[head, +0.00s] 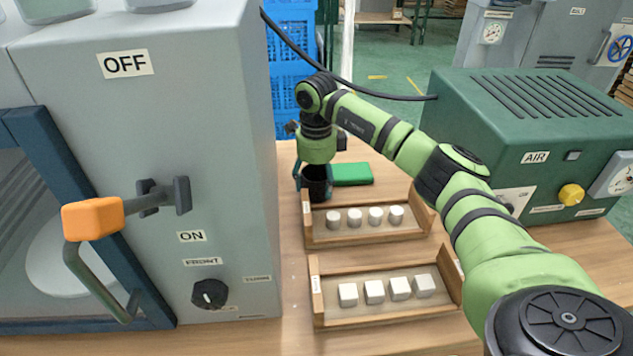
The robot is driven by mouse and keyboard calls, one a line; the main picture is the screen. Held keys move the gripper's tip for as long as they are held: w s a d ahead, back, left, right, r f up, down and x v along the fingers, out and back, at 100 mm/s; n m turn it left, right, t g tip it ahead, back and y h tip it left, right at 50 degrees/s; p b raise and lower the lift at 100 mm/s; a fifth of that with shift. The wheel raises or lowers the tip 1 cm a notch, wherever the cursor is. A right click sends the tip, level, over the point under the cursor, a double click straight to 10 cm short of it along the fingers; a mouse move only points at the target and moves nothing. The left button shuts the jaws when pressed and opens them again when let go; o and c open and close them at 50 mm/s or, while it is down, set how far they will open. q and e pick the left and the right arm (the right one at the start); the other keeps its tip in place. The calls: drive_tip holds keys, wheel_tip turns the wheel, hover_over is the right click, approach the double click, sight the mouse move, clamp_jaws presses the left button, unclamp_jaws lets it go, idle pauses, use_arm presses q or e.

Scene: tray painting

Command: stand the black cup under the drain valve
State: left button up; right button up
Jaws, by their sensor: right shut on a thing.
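The black cup (316,187) is at the back of the bench, beside a green block and behind the rear tray. My right gripper (314,172) reaches down over it and is shut on it, with a finger showing at its left side. I cannot tell whether the cup touches the bench. A yellow knob (571,194) sits on the front of the green AIR unit (520,125) at the right; I cannot tell whether it belongs to the drain valve. No part labelled as a drain valve is readable. My left gripper is not in view.
The rear tray (365,240) holds several white round pieces. The front tray (390,312) holds several white cubes. A green block (352,174) lies right of the cup. A grey cabinet (190,80) with an orange-ended lever (93,218) stands at the left. A black hose hangs behind my arm.

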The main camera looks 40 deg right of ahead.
drive_tip(key=shift+f, duration=0.5)
drive_tip(key=shift+f, duration=0.15)
drive_tip(key=o, duration=0.9)
